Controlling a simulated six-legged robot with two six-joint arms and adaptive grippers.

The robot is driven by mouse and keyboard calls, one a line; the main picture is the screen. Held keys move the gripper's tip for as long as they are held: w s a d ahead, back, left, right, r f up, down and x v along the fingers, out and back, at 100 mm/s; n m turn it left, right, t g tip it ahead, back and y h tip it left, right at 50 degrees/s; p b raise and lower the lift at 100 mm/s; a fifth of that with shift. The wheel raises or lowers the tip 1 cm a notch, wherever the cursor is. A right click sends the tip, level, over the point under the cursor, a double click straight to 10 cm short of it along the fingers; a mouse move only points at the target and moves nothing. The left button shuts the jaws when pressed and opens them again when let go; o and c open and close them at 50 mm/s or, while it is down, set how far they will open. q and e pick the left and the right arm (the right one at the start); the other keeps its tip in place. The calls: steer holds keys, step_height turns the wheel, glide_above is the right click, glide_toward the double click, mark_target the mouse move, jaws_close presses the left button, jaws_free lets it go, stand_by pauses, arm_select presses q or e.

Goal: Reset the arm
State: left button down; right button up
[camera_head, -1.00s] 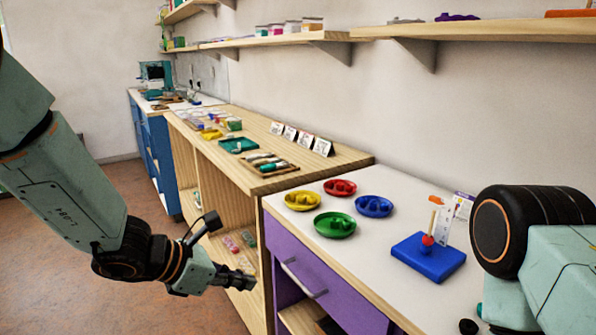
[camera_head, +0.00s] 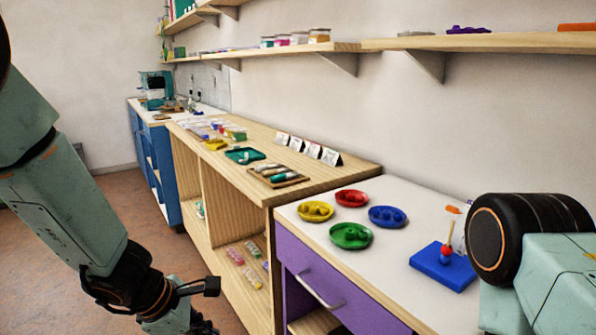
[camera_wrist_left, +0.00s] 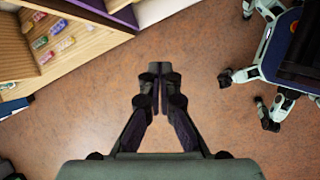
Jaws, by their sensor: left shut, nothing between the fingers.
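My left arm comes in from the left, and its gripper (camera_head: 204,327) hangs low at the bottom edge of the head view, partly cut off. In the left wrist view its two dark fingers (camera_wrist_left: 160,70) are together with nothing between them, above the brown floor (camera_wrist_left: 215,115). The gripper is apart from the furniture. Of my right arm only thick links show at the right edge; its gripper is out of view.
A white-topped purple cabinet (camera_head: 325,285) carries yellow (camera_head: 315,211), red (camera_head: 351,198), blue (camera_head: 387,216) and green (camera_head: 350,236) dishes, and a blue board (camera_head: 443,270) with a beaded peg. A wooden shelf unit (camera_head: 232,245) stands left of it. Open floor lies left.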

arm_select(q)
steer(key=s+a+f+m+g+y, duration=0.1)
steer(key=s+a+f+m+y, duration=0.5)
steer(key=s+a+f+m, duration=0.55)
steer(key=s+d+f+m+g+h, duration=0.1)
steer(key=s+f+m, duration=0.3)
steer(key=s, duration=0.5)
steer(key=s+d+f+m+g+h, duration=0.1)
steer(key=s+d+f+m, duration=0.3)
steer(key=s, duration=0.5)
steer(key=shift+s+d+f+g, duration=0.15)
steer(key=shift+s+f+g, duration=0.1)
steer(key=shift+s+g, duration=0.15)
